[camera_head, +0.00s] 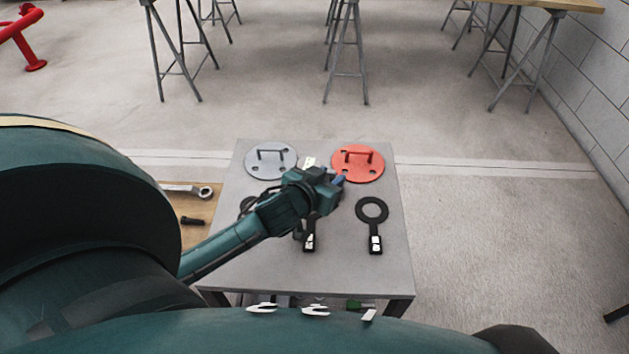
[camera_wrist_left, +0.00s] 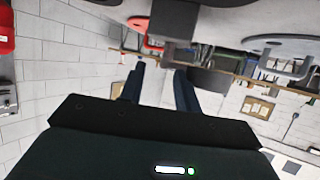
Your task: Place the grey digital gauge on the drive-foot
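My left gripper (camera_head: 335,182) is above the small grey table, near the red disc. In the left wrist view its two dark fingers (camera_wrist_left: 160,82) stand apart with nothing seen between them. A dark grey block (camera_wrist_left: 173,20) shows at the top of that view, beyond the fingertips; I cannot tell whether it is the digital gauge. In the head view my gripper and wrist cover the middle of the table, and I cannot make out the gauge there. I cannot identify the drive-foot in either view. My right gripper is in neither view.
The grey table (camera_head: 350,270) carries a grey disc with a handle (camera_head: 271,168), a red disc with a handle (camera_head: 358,172) and black ring-ended tools (camera_head: 375,238). A wooden surface (camera_head: 197,238) at left holds a spanner (camera_head: 188,190). The table's front right is clear.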

